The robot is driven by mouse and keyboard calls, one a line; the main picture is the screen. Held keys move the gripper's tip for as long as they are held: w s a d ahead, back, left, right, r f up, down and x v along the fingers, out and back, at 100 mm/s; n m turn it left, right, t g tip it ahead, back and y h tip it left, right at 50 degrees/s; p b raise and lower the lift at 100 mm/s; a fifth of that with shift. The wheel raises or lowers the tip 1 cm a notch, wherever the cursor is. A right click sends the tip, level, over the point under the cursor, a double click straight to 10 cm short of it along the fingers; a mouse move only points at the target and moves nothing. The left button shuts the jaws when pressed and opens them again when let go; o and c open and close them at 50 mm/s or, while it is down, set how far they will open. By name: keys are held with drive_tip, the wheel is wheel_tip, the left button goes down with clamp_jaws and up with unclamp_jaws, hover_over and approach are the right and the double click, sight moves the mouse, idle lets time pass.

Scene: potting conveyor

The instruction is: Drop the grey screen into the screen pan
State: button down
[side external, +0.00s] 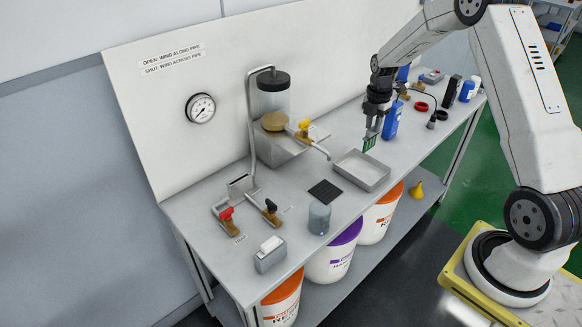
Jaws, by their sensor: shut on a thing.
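My gripper (371,134) points down above the far edge of a shallow, pale grey metal pan (362,171), which I take for the screen pan. It is shut on a small, thin green piece (369,144), partly covered by the fingers. The piece looks green rather than grey, and I cannot tell whether it is the screen. It appears to hang above the pan, apart from it. The pan looks empty. A dark, flat square (325,192) lies on the bench to the left of the pan.
A blue bottle (391,121) stands close behind my gripper. A bent spout (318,147) with a yellow-handled valve reaches toward the pan from the left. A glass beaker (319,217) stands near the bench's front edge. Red-handled (226,213) and black-handled valves sit at the left.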

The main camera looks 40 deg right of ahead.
sight(371, 134)
drive_tip(key=shift+f, duration=2.05)
drive_tip(key=shift+c, duration=2.3)
unclamp_jaws()
drive_tip(key=shift+r, duration=0.15)
drive_tip(key=shift+r, duration=3.8)
drive_tip(key=shift+a, duration=0.15)
